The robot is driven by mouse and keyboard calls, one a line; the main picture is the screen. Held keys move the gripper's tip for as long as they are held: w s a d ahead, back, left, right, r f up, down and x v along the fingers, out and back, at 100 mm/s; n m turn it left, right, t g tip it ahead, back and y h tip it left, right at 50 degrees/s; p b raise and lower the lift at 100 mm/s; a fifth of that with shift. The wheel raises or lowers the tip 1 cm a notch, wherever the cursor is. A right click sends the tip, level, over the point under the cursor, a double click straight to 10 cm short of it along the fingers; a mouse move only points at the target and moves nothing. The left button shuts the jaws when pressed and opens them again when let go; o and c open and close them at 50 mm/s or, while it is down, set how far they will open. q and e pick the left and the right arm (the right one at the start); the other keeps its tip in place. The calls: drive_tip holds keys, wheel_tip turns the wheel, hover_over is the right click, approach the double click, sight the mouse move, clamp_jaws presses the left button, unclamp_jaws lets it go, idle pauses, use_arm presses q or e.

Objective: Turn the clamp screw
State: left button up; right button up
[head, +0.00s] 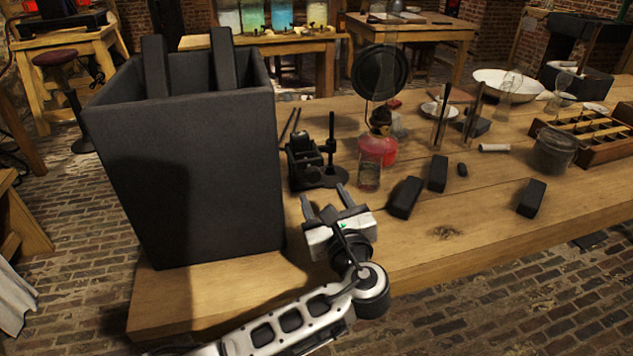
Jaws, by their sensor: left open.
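A small black clamp-like device (300,168) stands on the wooden table, just right of the large dark box. It has a flat base, a block and an upright rod (331,135) with a wider collar. Which part is the clamp screw is too small to tell for sure. My left gripper (322,192) is in front of the device, with its two fingers apart and pointing at it. Nothing shows between the fingers, and they appear short of the device. My right gripper is out of view.
The tall dark box (190,170) stands left of my left gripper. A red lamp (378,148) and a glass (369,174) stand right of the device. Black blocks (404,197) lie further right. The front table strip (440,235) is clear.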

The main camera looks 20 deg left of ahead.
sight(314, 178)
use_arm(q)
drive_tip(key=x, duration=0.6)
drive_tip(key=c, duration=1)
